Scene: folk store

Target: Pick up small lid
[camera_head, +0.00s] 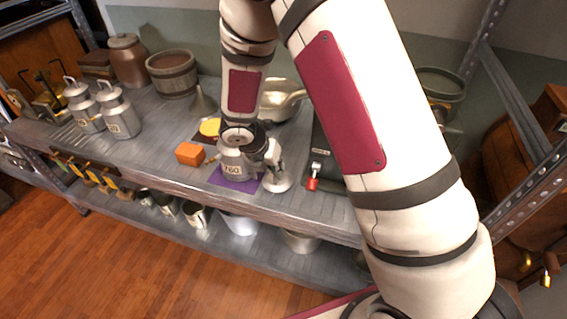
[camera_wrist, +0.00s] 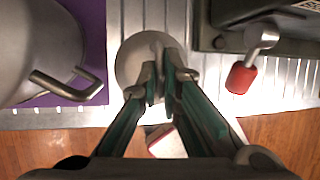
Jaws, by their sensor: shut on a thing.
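The small lid (camera_wrist: 128,62) is a round, pale metal disc with a handle. In the wrist view it lies under my gripper (camera_wrist: 166,82), whose fingers are closed around its handle. In the head view the lid (camera_head: 277,183) is near the shelf's front edge, right of the metal can marked 760 (camera_head: 232,167), with my gripper (camera_head: 272,163) just above it. The fingers hide part of the handle. I cannot tell whether the lid touches the shelf.
The can stands on a purple mat (camera_head: 222,181). An orange block (camera_head: 190,153) is to its left. A red-handled lever (camera_head: 312,182) is close on the right, attached to dark equipment. The front shelf edge is near. Several cans stand on the lower shelf.

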